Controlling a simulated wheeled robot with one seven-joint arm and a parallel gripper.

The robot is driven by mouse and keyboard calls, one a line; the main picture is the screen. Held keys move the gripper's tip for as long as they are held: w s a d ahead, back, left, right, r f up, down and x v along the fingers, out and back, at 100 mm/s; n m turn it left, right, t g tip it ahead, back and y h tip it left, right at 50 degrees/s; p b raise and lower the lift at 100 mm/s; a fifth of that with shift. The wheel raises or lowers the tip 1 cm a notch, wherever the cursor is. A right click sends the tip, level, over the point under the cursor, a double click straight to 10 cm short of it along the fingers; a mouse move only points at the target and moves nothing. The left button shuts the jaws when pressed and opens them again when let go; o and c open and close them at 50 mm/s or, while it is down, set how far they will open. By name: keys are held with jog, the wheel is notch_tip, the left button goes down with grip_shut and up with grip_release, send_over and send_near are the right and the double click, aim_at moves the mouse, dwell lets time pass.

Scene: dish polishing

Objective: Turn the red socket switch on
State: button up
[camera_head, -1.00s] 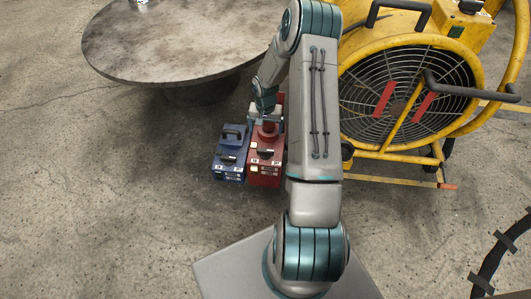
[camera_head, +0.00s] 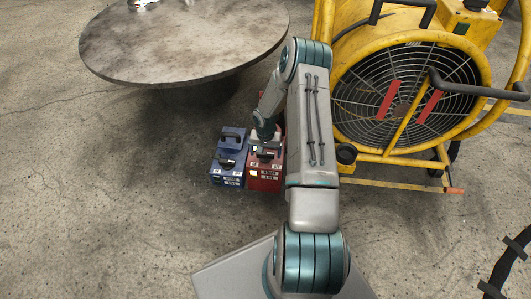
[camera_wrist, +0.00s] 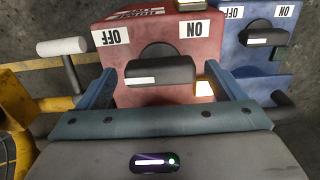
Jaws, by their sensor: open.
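The red socket box (camera_head: 265,178) stands on the floor beside the blue one, below my arm. In the wrist view, the red box (camera_wrist: 188,30) shows upside-down OFF and ON labels, OFF on the left and ON on the right. Its dark switch knob (camera_wrist: 175,70) lies sideways between them, with a white mark on its left half. A small pale yellow square (camera_wrist: 204,89) is at its right. My gripper (camera_wrist: 160,74) is open, with one finger on each side of the knob. Whether the fingers touch the knob I cannot tell.
The blue socket box (camera_head: 227,172) stands close at the left of the red one. A round table (camera_head: 180,50) is behind at the left. A large yellow fan (camera_head: 400,95) stands at the right. Concrete floor (camera_head: 110,210) is clear at the front left.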

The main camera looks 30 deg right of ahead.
jog(key=c, duration=1)
jog(key=shift+n, duration=0.3)
jog(key=n+p, duration=0.1)
jog(key=n, duration=0.2)
jog(key=n+p, duration=0.1)
jog(key=n, duration=0.4)
jog(key=shift+s, duration=0.1)
jog(key=n, duration=0.4)
jog(key=shift+n+p, duration=0.6)
jog(key=shift+n, duration=2)
jog(key=shift+d, duration=0.1)
